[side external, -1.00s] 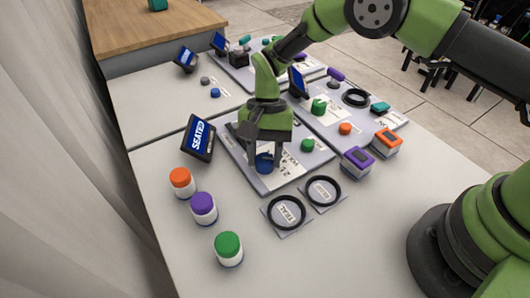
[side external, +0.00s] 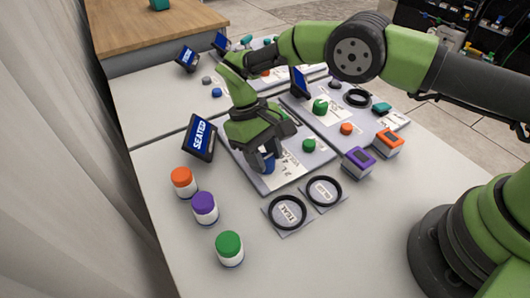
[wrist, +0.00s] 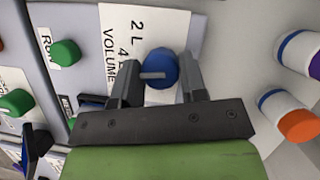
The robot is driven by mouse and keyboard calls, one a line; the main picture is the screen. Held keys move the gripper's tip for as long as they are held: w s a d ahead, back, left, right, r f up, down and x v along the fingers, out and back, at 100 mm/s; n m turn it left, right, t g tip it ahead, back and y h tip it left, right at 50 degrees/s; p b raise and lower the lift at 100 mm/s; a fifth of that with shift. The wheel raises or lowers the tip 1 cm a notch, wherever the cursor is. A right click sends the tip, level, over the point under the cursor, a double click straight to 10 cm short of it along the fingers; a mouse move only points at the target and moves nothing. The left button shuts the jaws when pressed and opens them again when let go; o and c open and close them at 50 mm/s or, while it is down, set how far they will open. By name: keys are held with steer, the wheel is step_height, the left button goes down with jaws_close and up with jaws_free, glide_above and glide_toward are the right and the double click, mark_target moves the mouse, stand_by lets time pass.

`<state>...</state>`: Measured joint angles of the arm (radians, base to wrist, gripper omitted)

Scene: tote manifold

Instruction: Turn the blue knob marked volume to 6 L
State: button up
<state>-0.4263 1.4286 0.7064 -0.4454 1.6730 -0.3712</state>
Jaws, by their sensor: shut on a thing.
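The blue knob (side external: 268,168) sits on the nearest grey panel (side external: 292,181), low between my fingers. In the wrist view the blue knob (wrist: 163,60) shows a pale pointer bar lying roughly left to right across it. A white label (wrist: 118,22) beside it reads "2 L", "4 L" and "VOLUME"; no 6 L mark is legible, and part of the label is hidden by a finger. My gripper (wrist: 160,80) is shut on the blue knob, one finger on each side; in the side view my gripper (side external: 262,160) is tilted over it.
A screen (side external: 200,138) reads "SEATED". Orange-, purple- and green-capped jars (side external: 229,249) stand at the front left. Two black rings (side external: 287,213) lie at the panel's front. A green button (side external: 309,145) and a purple-topped block (side external: 358,161) are to the right.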

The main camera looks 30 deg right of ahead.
steer(key=n, duration=0.2)
steer(key=n+t+h, duration=0.1)
steer(key=n, duration=0.1)
steer(key=shift+r+n+h, duration=0.1)
steer(key=shift+n+h, duration=0.2)
steer(key=shift+a+n+t+h, duration=0.1)
steer(key=shift+n+t+h, duration=0.3)
steer(key=shift+n, duration=1.2)
steer(key=o, duration=0.9)
steer(key=shift+v, duration=3.7)
